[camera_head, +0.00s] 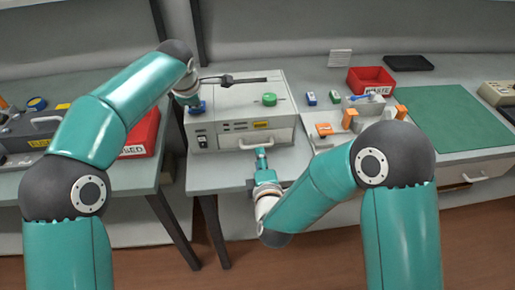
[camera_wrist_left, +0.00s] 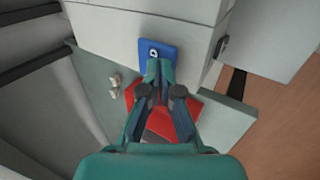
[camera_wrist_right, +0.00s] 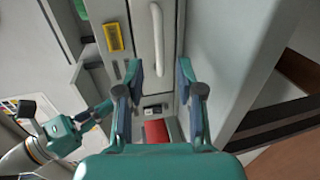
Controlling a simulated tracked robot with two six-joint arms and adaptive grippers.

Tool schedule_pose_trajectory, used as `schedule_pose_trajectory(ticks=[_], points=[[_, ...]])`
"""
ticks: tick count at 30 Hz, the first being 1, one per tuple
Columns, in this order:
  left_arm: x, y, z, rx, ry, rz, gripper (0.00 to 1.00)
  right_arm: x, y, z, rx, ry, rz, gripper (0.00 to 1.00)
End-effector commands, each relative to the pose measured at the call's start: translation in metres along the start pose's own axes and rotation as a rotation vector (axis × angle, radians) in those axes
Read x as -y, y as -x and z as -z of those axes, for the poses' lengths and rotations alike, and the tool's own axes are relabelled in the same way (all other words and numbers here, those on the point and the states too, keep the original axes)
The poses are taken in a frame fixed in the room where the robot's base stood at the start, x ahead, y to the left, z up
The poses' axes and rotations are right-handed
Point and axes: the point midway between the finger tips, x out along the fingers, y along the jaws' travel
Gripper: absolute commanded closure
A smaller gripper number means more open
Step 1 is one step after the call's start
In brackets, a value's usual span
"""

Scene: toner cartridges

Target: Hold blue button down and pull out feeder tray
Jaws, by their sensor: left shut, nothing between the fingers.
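A beige machine (camera_head: 235,97) stands on the table. Its blue button (camera_head: 199,108) is on the top at the left, and shows in the left wrist view (camera_wrist_left: 155,47). My left gripper (camera_wrist_left: 158,66) is shut and empty, its tips over the button's edge; I cannot tell whether they press it. In the head view my left wrist mostly hides these fingers. The feeder tray (camera_head: 215,150) is the machine's front panel, with a pale bar handle (camera_wrist_right: 157,38). My right gripper (camera_wrist_right: 160,68) is open in front of the tray, its fingers on either side of the handle's line.
A green knob (camera_head: 269,99) and a dark lever (camera_head: 225,79) are on the machine's top. A red bin (camera_head: 370,80) and small parts stand to the right, with a green mat (camera_head: 455,120) beyond. Another red bin (camera_head: 143,132) is at the left. Floor is free in front.

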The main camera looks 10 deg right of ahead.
Motion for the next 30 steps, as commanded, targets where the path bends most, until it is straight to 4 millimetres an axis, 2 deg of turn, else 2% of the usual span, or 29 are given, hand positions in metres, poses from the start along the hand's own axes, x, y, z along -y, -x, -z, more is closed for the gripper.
schedule_pose_trajectory(ticks=[3, 9, 14, 21, 23, 28, 30], points=[[0.004, -0.005, 0.000, -0.003, -0.002, 0.013, 1.00, 0.001, -0.024, -0.001, 0.002, -0.003, 0.000, 0.63], [0.004, -0.005, 0.000, -0.003, -0.002, 0.013, 1.00, 0.001, -0.049, 0.000, 0.000, -0.002, 0.001, 0.63], [0.005, -0.005, 0.000, -0.003, -0.002, 0.014, 1.00, 0.000, -0.057, 0.000, 0.000, -0.001, 0.000, 0.63], [0.005, -0.005, 0.000, -0.003, -0.002, 0.014, 1.00, 0.000, -0.058, 0.000, -0.001, -0.001, 0.000, 0.63], [0.005, -0.005, 0.000, -0.003, -0.002, 0.014, 1.00, 0.000, -0.058, 0.000, -0.001, -0.001, 0.000, 0.71], [0.005, -0.005, 0.000, -0.003, -0.003, 0.014, 1.00, 0.000, -0.058, 0.000, -0.001, -0.001, 0.000, 0.99], [0.005, -0.005, 0.000, -0.003, -0.003, 0.014, 1.00, 0.000, -0.057, 0.000, -0.001, -0.001, 0.000, 1.00]])
